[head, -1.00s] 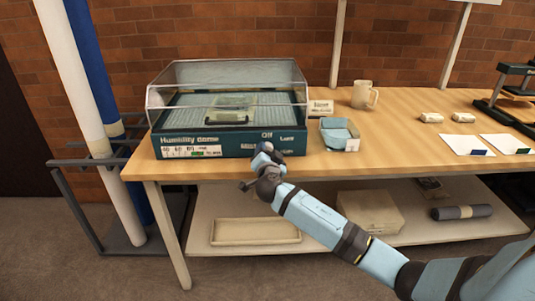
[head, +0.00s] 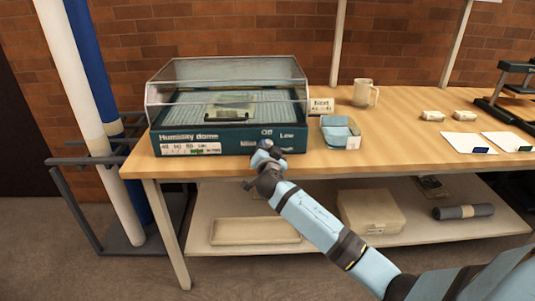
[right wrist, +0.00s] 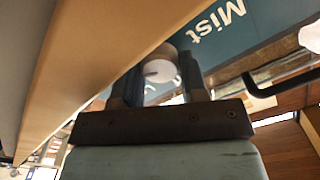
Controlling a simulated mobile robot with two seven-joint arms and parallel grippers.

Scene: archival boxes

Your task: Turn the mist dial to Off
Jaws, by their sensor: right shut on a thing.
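The humidity dome box (head: 165,147), dark green with a clear lid, stands on the table. Its front panel carries the words Off (head: 267,132) and Low (head: 287,136). My right gripper (head: 265,152) is at this panel, below Off, and covers the mist dial in the head view. In the right wrist view, the round pale dial (right wrist: 158,69) sits between the fingers of the right gripper (right wrist: 161,80), which is shut on it. The word Mist (right wrist: 217,21) shows beside it. Which setting the dial points to cannot be told. My left gripper is not in view.
Right of the box are a blue tray (head: 336,138), a small sign (head: 321,106) and a beige mug (head: 362,94). White cards (head: 470,142) lie farther right. The table's front edge (head: 400,170) runs just below my gripper. A lower shelf holds a grey-beige box (head: 371,212).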

